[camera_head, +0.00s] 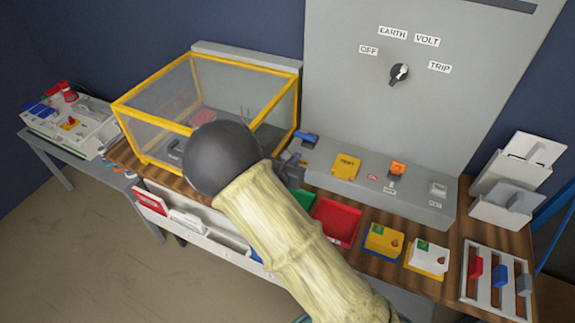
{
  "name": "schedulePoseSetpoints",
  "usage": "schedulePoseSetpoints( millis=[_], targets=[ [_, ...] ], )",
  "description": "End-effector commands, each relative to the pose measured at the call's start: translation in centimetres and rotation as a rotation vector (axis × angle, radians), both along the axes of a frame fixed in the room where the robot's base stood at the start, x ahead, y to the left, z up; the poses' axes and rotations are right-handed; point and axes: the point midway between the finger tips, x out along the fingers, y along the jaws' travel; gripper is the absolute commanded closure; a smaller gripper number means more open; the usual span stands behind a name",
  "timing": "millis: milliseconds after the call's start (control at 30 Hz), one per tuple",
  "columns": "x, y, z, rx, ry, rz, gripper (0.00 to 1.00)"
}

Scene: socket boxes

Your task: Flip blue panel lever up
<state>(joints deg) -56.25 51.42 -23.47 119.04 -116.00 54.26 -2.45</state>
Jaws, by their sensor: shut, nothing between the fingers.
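A small blue lever (309,137) sits on the left end of the sloped grey console (330,165). It looks low and lying over, but its exact angle is too small to tell. My gripper (294,166) is dark, shut and empty, just in front of and below this lever; whether it touches the console cannot be told. My arm hides part of the bench. Another blue lever (500,277) stands between a red lever (476,268) and a grey lever (523,284) on a white slotted panel (511,303) at the lower right.
A yellow-framed clear box (150,118) stands close to my gripper's left. A yellow block (346,166), an orange switch (397,169) and a white switch (437,189) line the console. A red tray (336,221) lies in front. A rotary knob (399,74) is on the upright panel.

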Motion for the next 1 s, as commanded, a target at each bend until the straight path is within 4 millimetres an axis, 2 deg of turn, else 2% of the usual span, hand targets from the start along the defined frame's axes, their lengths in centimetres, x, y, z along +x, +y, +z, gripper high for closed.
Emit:
schedulePoseSetpoints(
  millis=[100, 300, 733, 1000],
  targets=[
    [1.7, -0.6, 1.4, 0.002, -0.003, -0.002, 1.00],
    [3.1, -1.1, 2.1, 0.001, 0.000, 0.000, 1.00],
    [3.2, -1.1, 2.1, 0.001, 0.002, 0.001, 1.00],
    [3.1, -0.3, 2.6, 0.013, 0.028, 0.014, 1.00]
  ],
)
